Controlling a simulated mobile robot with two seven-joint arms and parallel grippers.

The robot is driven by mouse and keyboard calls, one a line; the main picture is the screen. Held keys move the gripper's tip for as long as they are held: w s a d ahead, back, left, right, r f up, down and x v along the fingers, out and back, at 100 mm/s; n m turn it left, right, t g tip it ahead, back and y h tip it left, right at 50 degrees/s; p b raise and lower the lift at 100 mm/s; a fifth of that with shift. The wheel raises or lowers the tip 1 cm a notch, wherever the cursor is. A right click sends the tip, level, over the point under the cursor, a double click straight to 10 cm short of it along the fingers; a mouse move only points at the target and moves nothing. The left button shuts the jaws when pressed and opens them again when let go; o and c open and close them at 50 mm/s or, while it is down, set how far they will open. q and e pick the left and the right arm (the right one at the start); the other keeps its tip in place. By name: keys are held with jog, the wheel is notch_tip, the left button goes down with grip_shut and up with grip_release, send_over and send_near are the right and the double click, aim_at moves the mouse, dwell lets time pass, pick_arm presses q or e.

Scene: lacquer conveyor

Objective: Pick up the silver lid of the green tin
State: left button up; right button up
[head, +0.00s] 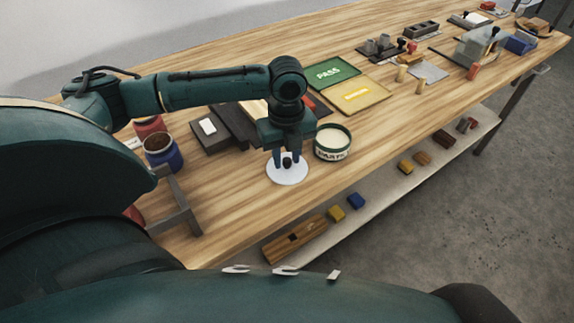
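The silver lid (287,175) is a pale round disc with a dark knob on top. It lies flat on the wooden bench near the front edge. The green tin (332,153) stands open just right of it, with a pale inside and a label on its side. My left gripper (287,159) points down over the lid, with one finger on each side of the knob. The fingers look apart, with the knob between them; contact is too small to make out. My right gripper is not in view.
A blue jar (163,153) and a red jar stand at left. Dark boxes (212,132) lie behind my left gripper. Green PASS (325,73) and yellow (357,95) panels lie farther back. A lower shelf (375,192) holds coloured blocks. Bare bench lies right of the tin.

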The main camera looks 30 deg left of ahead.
pick_arm(q)
grip_shut()
